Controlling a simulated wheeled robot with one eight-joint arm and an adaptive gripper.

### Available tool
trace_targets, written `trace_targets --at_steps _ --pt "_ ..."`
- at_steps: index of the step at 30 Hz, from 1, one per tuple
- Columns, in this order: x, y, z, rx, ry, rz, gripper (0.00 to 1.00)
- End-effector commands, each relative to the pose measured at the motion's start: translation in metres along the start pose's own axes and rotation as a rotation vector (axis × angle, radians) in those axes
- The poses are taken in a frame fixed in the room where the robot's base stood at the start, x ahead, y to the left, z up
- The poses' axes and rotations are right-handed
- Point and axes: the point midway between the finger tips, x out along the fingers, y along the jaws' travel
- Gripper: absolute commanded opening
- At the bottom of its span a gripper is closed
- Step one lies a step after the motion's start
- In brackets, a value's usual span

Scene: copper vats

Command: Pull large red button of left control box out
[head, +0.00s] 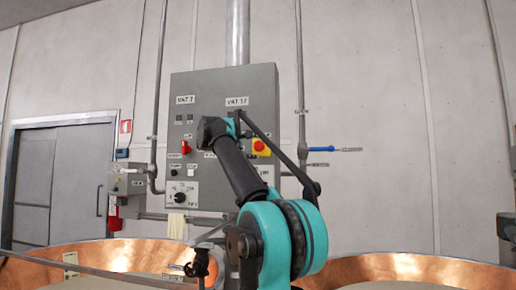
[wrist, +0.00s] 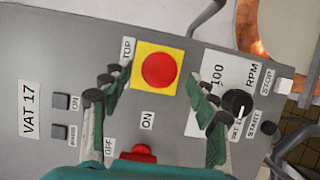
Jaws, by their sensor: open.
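A large round red button (wrist: 158,70) on a yellow square plate sits on the grey control box (wrist: 60,90) in the wrist view. My gripper (wrist: 158,78) is open, with one finger on each side of the button as seen here. Nothing is held, and I cannot tell how far the fingertips are from the box face. In the head view the button (head: 259,146) shows to the right of my arm, on the right half of the control box (head: 215,80), below the VAT 17 label. My arm hides part of the box, and the fingers cannot be made out there.
A red switch (wrist: 138,153) and a black RPM dial (wrist: 238,103) sit near the button. In the head view, a smaller grey box (head: 126,181) is at left, pipes (head: 301,90) run beside the panel, and copper vats (head: 110,256) stand below. Bare wall is at right.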

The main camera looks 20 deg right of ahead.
Motion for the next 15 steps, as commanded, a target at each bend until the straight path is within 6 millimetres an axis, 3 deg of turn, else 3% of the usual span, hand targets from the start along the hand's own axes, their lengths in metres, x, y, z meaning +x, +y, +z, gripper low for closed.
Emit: trace_targets --at_steps 6,15 --pt "-0.047 0.0 -0.001 0.0 0.005 0.0 0.6" --pt "-0.081 0.0 0.0 0.0 0.001 -0.001 0.6"
